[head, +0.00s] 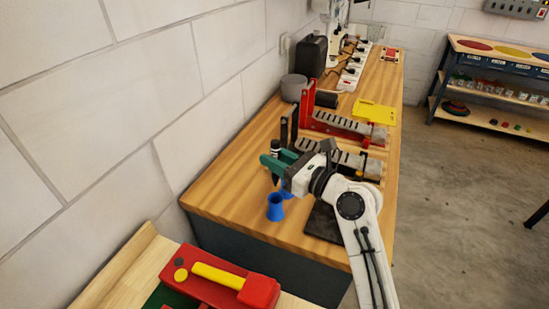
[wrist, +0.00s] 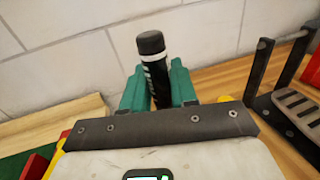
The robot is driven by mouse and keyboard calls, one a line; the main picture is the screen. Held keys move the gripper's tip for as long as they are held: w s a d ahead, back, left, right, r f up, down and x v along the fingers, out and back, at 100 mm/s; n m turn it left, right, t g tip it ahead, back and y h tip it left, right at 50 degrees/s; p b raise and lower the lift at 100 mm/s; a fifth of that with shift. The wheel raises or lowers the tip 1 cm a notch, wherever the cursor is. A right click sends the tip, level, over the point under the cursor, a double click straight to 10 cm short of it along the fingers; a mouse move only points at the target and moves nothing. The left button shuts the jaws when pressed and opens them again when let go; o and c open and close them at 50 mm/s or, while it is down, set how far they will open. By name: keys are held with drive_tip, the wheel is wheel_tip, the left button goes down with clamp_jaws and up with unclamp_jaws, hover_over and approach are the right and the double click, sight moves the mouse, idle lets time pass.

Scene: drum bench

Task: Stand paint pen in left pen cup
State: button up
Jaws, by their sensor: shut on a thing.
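The paint pen (wrist: 152,48) is black with white markings and a dark cap. My gripper (wrist: 158,88) has green fingers shut on it, one on each side, and holds it roughly upright. In the head view my gripper (head: 275,164) is above the bench's near part, with the pen's top (head: 275,146) showing above the fingers. A blue cup (head: 275,208) stands on the bench below the gripper, the left of two. A second blue cup (head: 288,190) is mostly hidden behind my gripper and arm. The pen's lower end appears above the cups; its exact height is unclear.
The wooden bench (head: 230,205) runs along a white block wall. Red and black racks (head: 340,125) with grey slotted bars stand beyond my gripper. A yellow sheet (head: 375,112) lies farther back. A red toolbox (head: 225,278) sits in front. The bench's front-left corner is clear.

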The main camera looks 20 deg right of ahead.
sight(276, 185)
drive_tip(key=shift+f+b, duration=1.5)
drive_tip(key=shift+b, duration=0.15)
drive_tip(key=shift+f+b, duration=1)
drive_tip(key=shift+f, duration=1.7)
drive_tip(key=o, duration=0.8)
drive_tip(key=shift+s, duration=0.1)
drive_tip(key=p+v, duration=0.3)
drive_tip(key=v, duration=0.7)
drive_tip(key=shift+s+d, duration=0.2)
drive_tip(key=shift+s, duration=0.05)
